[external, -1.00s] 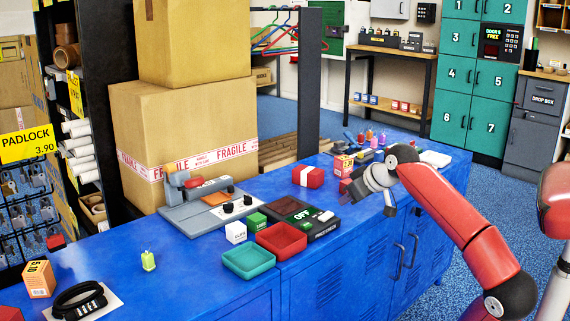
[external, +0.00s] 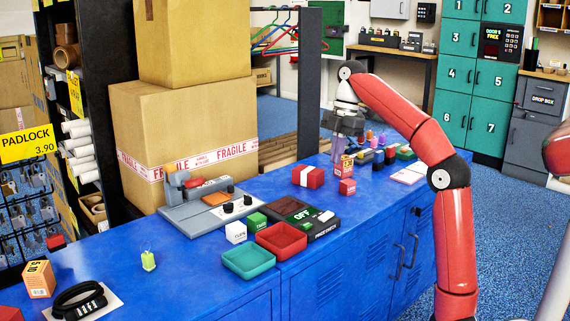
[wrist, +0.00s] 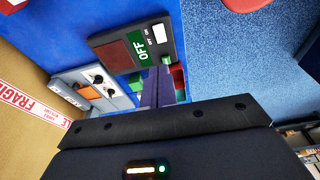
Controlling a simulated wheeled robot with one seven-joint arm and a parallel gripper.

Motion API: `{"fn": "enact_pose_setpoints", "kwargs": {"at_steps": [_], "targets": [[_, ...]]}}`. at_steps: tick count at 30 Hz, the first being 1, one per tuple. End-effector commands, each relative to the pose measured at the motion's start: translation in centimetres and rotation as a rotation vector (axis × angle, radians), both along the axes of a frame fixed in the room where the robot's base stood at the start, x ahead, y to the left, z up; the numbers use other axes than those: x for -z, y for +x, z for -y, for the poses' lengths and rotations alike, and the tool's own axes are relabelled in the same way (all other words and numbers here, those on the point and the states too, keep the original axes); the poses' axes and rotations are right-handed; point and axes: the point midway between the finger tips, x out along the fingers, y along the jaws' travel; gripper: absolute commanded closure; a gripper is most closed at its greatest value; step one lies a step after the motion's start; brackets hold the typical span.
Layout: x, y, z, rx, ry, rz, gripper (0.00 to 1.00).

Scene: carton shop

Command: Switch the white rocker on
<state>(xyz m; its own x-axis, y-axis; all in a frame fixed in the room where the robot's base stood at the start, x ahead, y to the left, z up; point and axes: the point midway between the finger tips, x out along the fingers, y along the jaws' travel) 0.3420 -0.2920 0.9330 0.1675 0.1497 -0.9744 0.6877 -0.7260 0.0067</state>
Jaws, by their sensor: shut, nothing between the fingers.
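The white rocker (external: 326,216) sits on the right part of a dark control panel (external: 291,202) on the blue counter. The panel's green display reads OFF. In the wrist view the white rocker (wrist: 158,34) shows beside small OFF and ON lettering, near the green OFF display (wrist: 141,48). I cannot tell which way the rocker is tilted. My gripper (external: 338,153) points down with its fingers above the counter, right of and behind the panel, apart from the rocker. In the wrist view its fingers (wrist: 157,92) are together and empty.
Red (external: 281,239) and teal (external: 248,261) trays lie in front of the panel. Large cartons (external: 185,130) stand at the back left.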

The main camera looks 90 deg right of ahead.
Motion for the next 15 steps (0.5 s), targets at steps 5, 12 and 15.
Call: {"fn": "enact_pose_setpoints", "kwargs": {"at_steps": [5, 12, 15], "targets": [[-0.10, -0.09, 0.24, -0.032, 0.008, -0.004, 1.00], [0.01, -0.09, 0.21, -0.029, 0.007, -0.003, 1.00], [0.60, -0.03, 0.11, -0.028, 0.008, -0.003, 1.00]]}}
